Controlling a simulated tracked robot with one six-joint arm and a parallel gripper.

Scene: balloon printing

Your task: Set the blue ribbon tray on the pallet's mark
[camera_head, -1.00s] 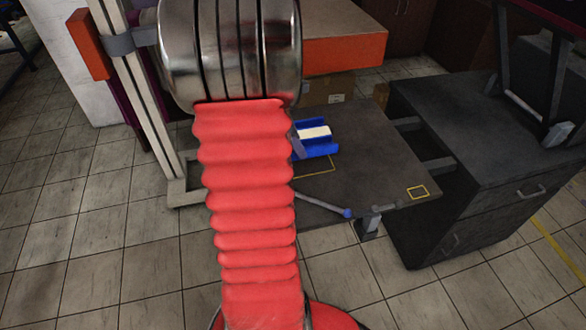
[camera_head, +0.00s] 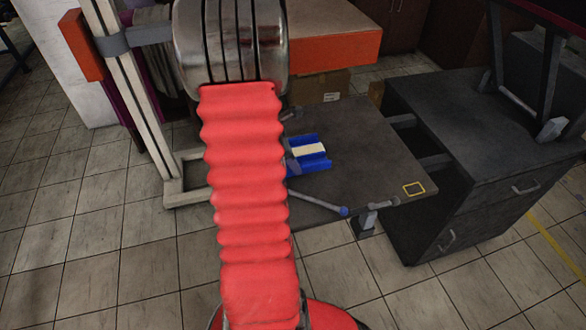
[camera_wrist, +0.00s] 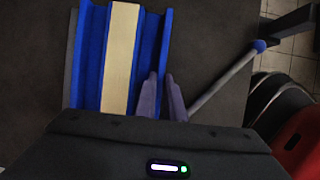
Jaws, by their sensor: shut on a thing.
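The blue ribbon tray (camera_head: 317,164), with a cream strip along its middle, is over the dark pallet (camera_head: 375,150) just right of my red arm. In the wrist view the tray (camera_wrist: 91,60) fills the upper left. My gripper (camera_wrist: 161,92) is shut on the tray's right wall, with one purple finger on each side. In the head view my arm hides most of the gripper. I cannot tell whether the tray touches the pallet. The larger yellow outline is not visible now; the tray is over that area.
A small yellow square (camera_head: 414,189) is marked near the pallet's right front corner. A rod with a blue knob (camera_head: 343,211) sticks out at the front edge. A dark drawer cabinet (camera_head: 470,150) stands to the right. An orange block (camera_head: 335,48) is behind.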

